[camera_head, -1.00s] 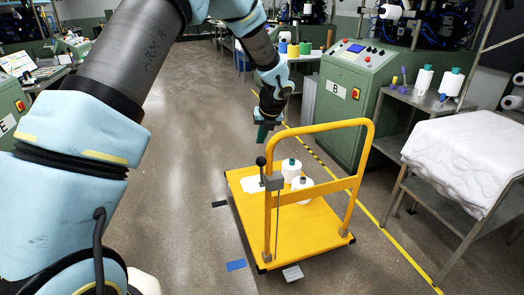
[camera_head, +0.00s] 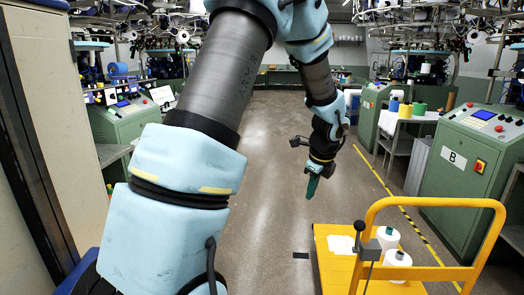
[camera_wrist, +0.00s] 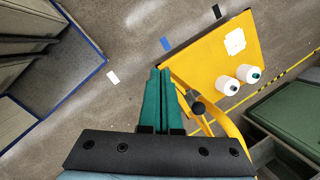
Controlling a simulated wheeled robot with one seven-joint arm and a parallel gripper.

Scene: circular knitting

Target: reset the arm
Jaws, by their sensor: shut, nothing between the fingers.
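My gripper (camera_head: 312,186) points down in the head view, above the floor just left of the yellow cart. In the wrist view its green fingers (camera_wrist: 158,75) are together with nothing between them. My arm runs from the lower left, up, and down to the gripper. The yellow cart (camera_head: 330,270) carries two white yarn cones (camera_head: 388,238) behind its handle. The wrist view shows the cart (camera_wrist: 200,72) and both cones (camera_wrist: 236,84) beyond the fingers, to the right.
Machine B (camera_head: 465,155) stands on the right and another green machine (camera_head: 125,120) on the left. A beige cabinet (camera_head: 45,130) fills the left edge. A table with coloured cones (camera_head: 415,114) stands at the back right. The middle aisle floor (camera_head: 265,150) is clear.

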